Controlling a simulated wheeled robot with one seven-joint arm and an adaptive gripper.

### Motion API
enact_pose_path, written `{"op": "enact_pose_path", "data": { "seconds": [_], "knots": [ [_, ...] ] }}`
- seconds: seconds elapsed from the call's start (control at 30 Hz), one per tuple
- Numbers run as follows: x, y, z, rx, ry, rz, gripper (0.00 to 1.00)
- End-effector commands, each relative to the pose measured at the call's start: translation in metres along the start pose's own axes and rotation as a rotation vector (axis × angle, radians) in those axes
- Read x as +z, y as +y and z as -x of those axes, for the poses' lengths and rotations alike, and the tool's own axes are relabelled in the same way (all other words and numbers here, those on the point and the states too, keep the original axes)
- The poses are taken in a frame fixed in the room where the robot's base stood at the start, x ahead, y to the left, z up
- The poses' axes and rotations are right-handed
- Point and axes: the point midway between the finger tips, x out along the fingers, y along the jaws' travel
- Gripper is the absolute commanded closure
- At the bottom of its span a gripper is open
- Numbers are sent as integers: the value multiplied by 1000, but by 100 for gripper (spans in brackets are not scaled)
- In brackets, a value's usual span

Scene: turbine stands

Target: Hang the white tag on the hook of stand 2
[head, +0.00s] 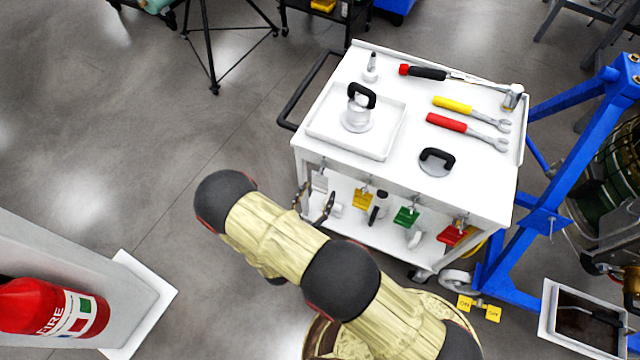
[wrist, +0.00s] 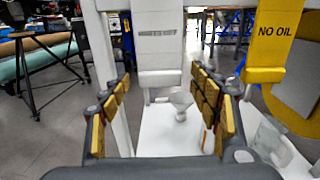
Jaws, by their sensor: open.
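The white tag (head: 319,180) hangs at the left end of a row of tags on the front edge of the white cart (head: 300,158). In the wrist view the white tag (wrist: 158,40) is a pale strip with small, unreadable print, straight ahead and centred between the fingers. My gripper (head: 315,202) is open and empty in front of the tag; in the wrist view its padded fingers (wrist: 160,108) stand wide apart, below most of the tag. A blue stand (head: 590,130) holding a turbine is at the right. I cannot read a stand number or make out its hook.
A yellow NO OIL tag (wrist: 272,40) hangs just right of the white tag. Green (head: 406,216) and red (head: 452,235) tags hang farther right. Tools lie on the cart top. A fire extinguisher (head: 50,308) is at the lower left. The floor left of the cart is clear.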

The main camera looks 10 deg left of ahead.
Motion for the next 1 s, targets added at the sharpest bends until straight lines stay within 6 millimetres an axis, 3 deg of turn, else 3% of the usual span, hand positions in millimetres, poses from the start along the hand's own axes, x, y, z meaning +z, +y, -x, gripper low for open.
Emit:
{"op": "enact_pose_path", "data": {
  "seconds": [0.2,1.0],
  "knots": [
    [0,0,-10,0,0,0,38],
    [0,0,-10,0,0,0,38]
  ]
}}
